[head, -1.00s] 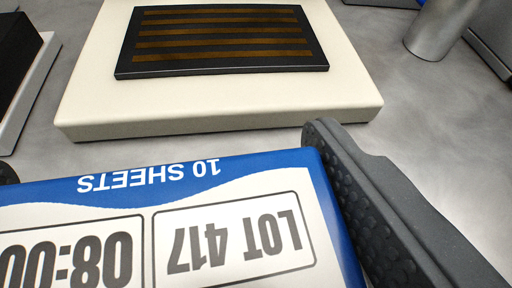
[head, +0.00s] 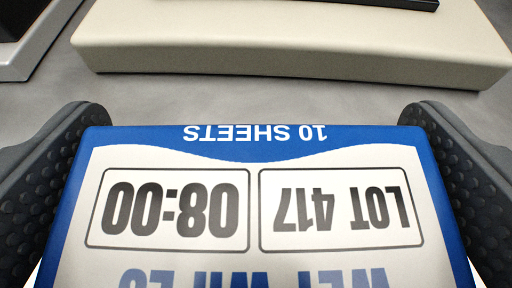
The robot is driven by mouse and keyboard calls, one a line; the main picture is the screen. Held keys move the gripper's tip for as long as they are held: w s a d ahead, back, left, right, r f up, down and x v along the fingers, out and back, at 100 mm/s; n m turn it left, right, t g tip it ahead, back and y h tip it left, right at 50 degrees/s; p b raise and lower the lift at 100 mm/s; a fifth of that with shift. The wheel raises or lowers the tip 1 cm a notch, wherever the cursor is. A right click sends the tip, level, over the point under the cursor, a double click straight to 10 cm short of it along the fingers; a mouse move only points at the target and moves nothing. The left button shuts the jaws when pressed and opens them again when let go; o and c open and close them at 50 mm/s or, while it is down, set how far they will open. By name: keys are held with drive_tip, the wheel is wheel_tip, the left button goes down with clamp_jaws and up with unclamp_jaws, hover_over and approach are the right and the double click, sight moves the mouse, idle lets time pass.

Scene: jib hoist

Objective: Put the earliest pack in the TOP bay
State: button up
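A blue and white pack (head: 255,230) fills the lower middle of the head view. Its print is upside down and reads "10 SHEETS", "LOT 417", "08:00" and, partly cut off, "WET WIPES". My gripper (head: 256,130) has one dark, dimpled finger at each side of the pack. The fingers stand close along its left and right edges; I cannot tell whether both press on it. The pack's lower part and what lies under it are out of view. No bay shows.
A cream block (head: 290,42) lies beyond the pack, with the edge of a dark plate (head: 400,3) on top. A grey and dark object (head: 30,45) stands at the upper left. Bare grey surface (head: 250,98) lies between the block and the pack.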

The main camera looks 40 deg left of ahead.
drive_tip(key=shift+b, duration=0.4)
drive_tip(key=shift+s+d+r, duration=0.1)
drive_tip(key=shift+s+d, duration=0.05)
drive_tip(key=p+v, duration=0.1)
drive_tip(key=v, duration=1.2)
drive_tip(key=shift+r, duration=0.35)
drive_tip(key=shift+d, duration=0.1)
